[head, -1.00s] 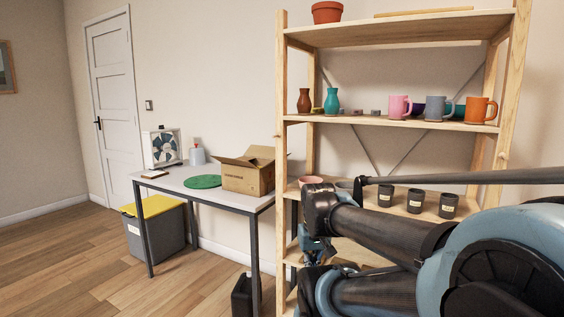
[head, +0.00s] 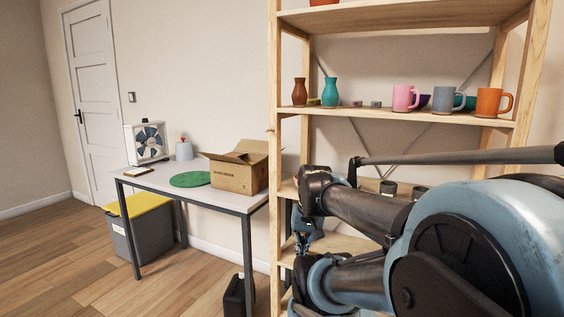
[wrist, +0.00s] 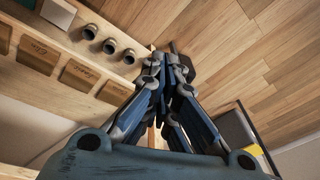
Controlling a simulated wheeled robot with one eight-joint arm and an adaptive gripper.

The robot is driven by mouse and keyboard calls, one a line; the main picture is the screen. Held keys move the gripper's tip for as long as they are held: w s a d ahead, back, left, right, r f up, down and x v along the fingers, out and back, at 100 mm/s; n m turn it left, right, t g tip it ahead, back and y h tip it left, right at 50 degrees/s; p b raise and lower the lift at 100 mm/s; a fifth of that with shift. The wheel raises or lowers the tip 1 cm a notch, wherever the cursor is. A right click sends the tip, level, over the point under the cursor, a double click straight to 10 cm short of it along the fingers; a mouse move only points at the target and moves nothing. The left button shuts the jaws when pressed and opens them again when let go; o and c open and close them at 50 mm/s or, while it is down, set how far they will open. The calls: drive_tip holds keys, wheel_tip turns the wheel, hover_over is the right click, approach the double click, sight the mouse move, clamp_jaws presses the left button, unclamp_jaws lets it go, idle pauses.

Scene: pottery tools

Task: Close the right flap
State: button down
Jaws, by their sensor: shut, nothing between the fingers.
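A cardboard box (head: 236,176) stands on the right end of the white table in the head view. Its top flaps stick out; one flap (head: 224,157) leans out toward the left front, and others stand up at the back. Which one is the right flap I cannot tell for sure. My gripper (head: 303,244) is low in front of the wooden shelf, right of the table and well apart from the box. In the wrist view my gripper (wrist: 172,62) is shut and empty, over the floor. The box does not show in the wrist view.
The table (head: 150,180) also bears a green disc (head: 190,179), a fan (head: 147,142) and a bell-shaped grey item (head: 184,150). The wooden shelf (head: 288,150) with mugs and vases stands right of it. A black canister (head: 234,297) and a yellow-lidded bin (head: 143,230) stand on the floor.

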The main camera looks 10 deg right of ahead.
drive_tip(key=w+a+r+m+t+y, duration=0.1)
drive_tip(key=w+r+m+y, duration=0.2)
drive_tip(key=w+r+m, duration=0.45)
drive_tip(key=w+a+r+m+t+y, duration=0.1)
drive_tip(key=w+r+m+y, duration=0.3)
drive_tip(key=w, duration=0.6)
drive_tip(key=w+d+r+m+t+y, duration=0.2)
drive_tip(key=w+d+r+m, duration=0.1)
drive_tip(key=w+d+m, duration=0.4)
drive_tip(key=w+d+r+m+t+y, duration=0.1)
drive_tip(key=w+d+r+m+t, duration=0.3)
drive_tip(key=w, duration=0.6)
drive_tip(key=w+a+f+m+g, duration=0.1)
drive_tip(key=w+a+g, duration=0.1)
drive_tip(key=w+a, duration=0.4)
drive_tip(key=shift+w+a, duration=0.15)
drive_tip(key=shift+a, duration=0.85)
